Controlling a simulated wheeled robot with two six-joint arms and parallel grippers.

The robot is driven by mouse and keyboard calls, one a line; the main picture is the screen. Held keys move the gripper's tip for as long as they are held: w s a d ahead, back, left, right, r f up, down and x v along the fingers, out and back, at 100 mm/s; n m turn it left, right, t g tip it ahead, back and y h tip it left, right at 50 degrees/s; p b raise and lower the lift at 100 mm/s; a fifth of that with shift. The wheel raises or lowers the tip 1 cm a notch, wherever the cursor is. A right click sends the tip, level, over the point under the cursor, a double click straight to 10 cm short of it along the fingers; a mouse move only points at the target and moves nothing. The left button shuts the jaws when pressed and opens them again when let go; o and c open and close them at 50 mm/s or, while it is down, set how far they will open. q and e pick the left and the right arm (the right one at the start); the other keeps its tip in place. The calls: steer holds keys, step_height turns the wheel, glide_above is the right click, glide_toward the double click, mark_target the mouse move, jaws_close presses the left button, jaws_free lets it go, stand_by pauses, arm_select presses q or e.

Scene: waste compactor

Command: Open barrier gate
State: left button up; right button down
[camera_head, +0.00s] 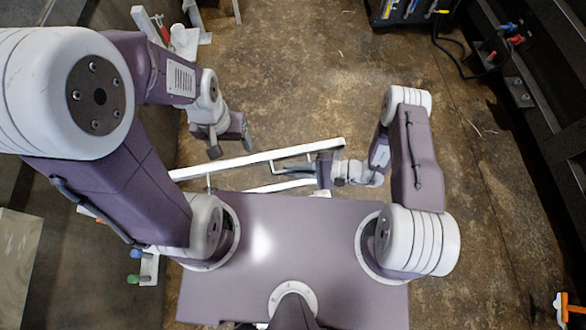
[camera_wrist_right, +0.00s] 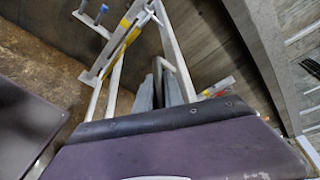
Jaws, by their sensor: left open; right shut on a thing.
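The barrier gate (camera_head: 245,159) is a frame of white bars in front of my base in the head view. In the right wrist view its pale bars (camera_wrist_right: 171,48) carry yellow and red marks. My right gripper (camera_head: 291,171) reaches in from the right and is shut on a thin bar of the gate, near its right end. In the right wrist view the grey fingers (camera_wrist_right: 160,92) stand on either side of that bar; the exact contact is partly hidden. My left gripper (camera_head: 231,147) is open and empty, just above the upper bar in the head view.
Brown floor (camera_head: 300,70) lies clear beyond the gate. A dark rack with cables (camera_head: 505,60) lines the right side. A dark cart with tools (camera_head: 412,12) stands at the top. White fixtures (camera_head: 185,40) stand at the upper left. An orange-handled object (camera_head: 569,309) lies at lower right.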

steer(key=c, duration=1.5)
jaws_free()
steer(key=shift+a, duration=0.1)
steer(key=shift+o, duration=0.2)
steer(key=b+v, duration=0.1)
steer(key=v, duration=0.8)
steer(key=s+d+r+n+g+h, duration=0.5)
steer(key=d+r+n+h, duration=0.1)
steer(key=r+h, duration=0.35)
steer(key=w+d+r+n+t+h, duration=0.1)
steer(key=w+d+r+t+h, duration=0.2)
steer(key=d+r+t+h, duration=0.2)
steer(key=shift+w+d+r+h, duration=0.3)
steer(key=shift+w+r+h, duration=0.15)
steer(key=shift+r, duration=0.3)
